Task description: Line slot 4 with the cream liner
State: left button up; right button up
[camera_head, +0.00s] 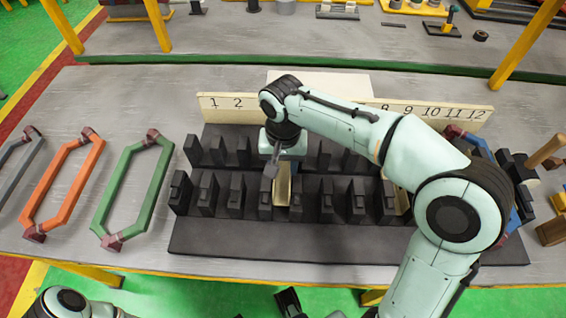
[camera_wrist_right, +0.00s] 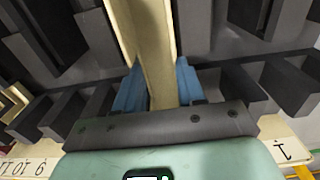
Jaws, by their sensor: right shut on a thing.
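The cream liner (camera_head: 283,186) is a narrow channel between two dark teeth of the stator block (camera_head: 300,246). In the right wrist view the liner (camera_wrist_right: 152,45) runs lengthwise away from me between rows of teeth. My right gripper (camera_head: 277,170) is shut on it, with blue fingertips (camera_wrist_right: 130,90) on both sides. I cannot tell how deep the liner sits. The number strip (camera_head: 222,103) shows 1, 2 and 8 to 12; my right arm hides the middle numbers, 4 among them. A dark piece at the bottom edge may be my left gripper (camera_head: 290,302); its jaws are unclear.
Grey (camera_head: 12,160), orange (camera_head: 62,185) and green (camera_head: 135,190) coil frames lie left of the block. Another cream piece (camera_head: 403,200) shows between teeth farther right. A blue coil (camera_head: 468,138) and wooden-handled tools (camera_head: 546,150) are at the right. Teeth stand close around my right gripper.

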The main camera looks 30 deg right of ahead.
jog(key=shift+f+b, duration=0.4)
jog(key=shift+f, duration=0.3)
jog(key=shift+f, duration=0.25)
jog(key=shift+f+b, duration=0.35)
jog(key=shift+f, duration=0.15)
dwell(0.6)
jog(key=o, duration=0.9)
jog(key=shift+r, duration=0.25)
jog(key=shift+r+p, duration=0.45)
jog(key=shift+p, duration=0.25)
jog(key=shift+r, duration=0.15)
